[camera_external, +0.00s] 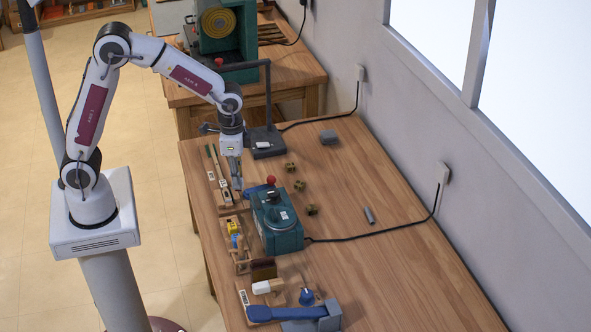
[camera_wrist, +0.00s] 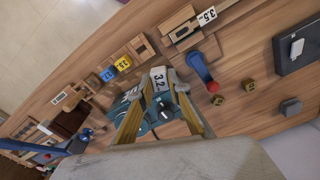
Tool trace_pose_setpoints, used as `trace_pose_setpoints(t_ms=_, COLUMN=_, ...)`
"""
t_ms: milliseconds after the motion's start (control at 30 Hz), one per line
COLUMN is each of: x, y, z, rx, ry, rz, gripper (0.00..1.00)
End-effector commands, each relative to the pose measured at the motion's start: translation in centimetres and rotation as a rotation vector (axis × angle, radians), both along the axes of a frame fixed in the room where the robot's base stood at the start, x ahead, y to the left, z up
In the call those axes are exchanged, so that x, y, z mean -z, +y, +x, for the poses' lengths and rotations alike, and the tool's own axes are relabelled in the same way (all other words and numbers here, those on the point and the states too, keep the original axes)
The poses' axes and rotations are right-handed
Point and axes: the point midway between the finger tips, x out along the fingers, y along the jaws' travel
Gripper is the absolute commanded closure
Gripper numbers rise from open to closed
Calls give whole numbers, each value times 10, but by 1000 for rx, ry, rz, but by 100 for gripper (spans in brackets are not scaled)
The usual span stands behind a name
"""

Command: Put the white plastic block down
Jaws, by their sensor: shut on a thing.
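My gripper (camera_external: 236,186) points down over the left part of the wooden bench, beside the green machine. In the external view the held block is too small to make out clearly. I cannot tell whether it touches anything beneath.
The green machine (camera_external: 280,236) stands close to my gripper. A black stand (camera_external: 267,141) is behind it. Several small brown cubes (camera_external: 299,185) and a grey block (camera_external: 328,137) lie to the right. The bench's right side is mostly clear.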

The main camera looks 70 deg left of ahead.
Motion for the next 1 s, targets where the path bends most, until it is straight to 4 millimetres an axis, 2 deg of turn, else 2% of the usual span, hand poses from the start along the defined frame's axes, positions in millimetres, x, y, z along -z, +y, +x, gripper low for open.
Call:
trace_pose_setpoints(t_ms=200, x=-2, y=-14, z=-12, rx=228, ry=1, rz=4, gripper=96)
trace_pose_setpoints(t_ms=500, x=-2, y=-24, z=-25, rx=522, ry=5, rz=8, gripper=96)
trace_pose_setpoints(t_ms=1000, x=2, y=-27, z=-39, rx=976, ry=15, rz=11, gripper=96)
